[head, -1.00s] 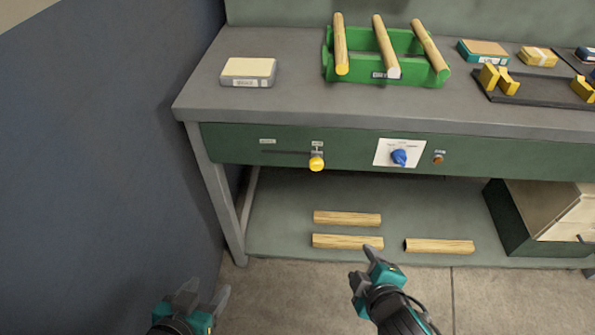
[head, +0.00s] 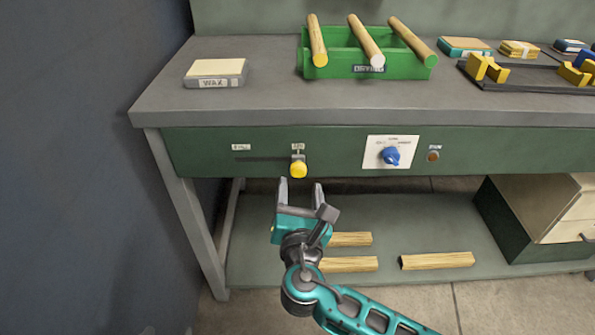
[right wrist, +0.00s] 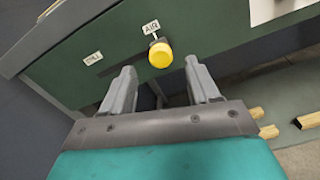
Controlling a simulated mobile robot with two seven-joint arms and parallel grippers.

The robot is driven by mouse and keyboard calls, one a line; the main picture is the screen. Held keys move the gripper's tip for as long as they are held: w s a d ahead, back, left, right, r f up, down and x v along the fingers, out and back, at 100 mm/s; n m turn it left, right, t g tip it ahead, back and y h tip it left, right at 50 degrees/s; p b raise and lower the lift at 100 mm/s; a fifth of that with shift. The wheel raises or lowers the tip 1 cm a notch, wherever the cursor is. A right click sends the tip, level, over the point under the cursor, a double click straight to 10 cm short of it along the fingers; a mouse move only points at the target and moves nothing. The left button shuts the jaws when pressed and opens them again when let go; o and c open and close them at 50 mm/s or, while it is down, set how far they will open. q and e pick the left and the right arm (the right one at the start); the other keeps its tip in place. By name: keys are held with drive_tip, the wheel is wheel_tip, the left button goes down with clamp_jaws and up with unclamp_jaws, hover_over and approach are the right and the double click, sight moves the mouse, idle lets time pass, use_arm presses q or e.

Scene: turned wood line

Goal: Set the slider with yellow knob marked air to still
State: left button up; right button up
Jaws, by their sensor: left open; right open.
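The slider's yellow knob (head: 299,170) sits at the right end of a dark horizontal slot (head: 265,159) in the green bench front. A small tag (head: 298,147) above the knob reads AIR in the right wrist view (right wrist: 151,27). Another small tag (head: 241,147) is at the slot's left end, its word hard to read. My right gripper (head: 301,190) is open and empty, just below and in front of the knob. In the right wrist view the knob (right wrist: 160,54) shows just beyond the fingertips, between them, with no visible contact. My left gripper is not in view.
A WAX block (head: 215,73) and green rack (head: 310,70) stand on the bench top. Wood pieces (head: 437,260) lie on the lower shelf.

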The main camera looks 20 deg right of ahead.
sight(299, 172)
drive_tip(key=b+x, duration=0.1)
drive_tip(key=x, duration=0.5)
drive_tip(key=shift+f, duration=0.15)
drive_tip(key=shift+w+d, duration=0.15)
drive_tip(key=shift+w, duration=0.4)
drive_tip(key=shift+c, duration=0.3)
clamp_jaws()
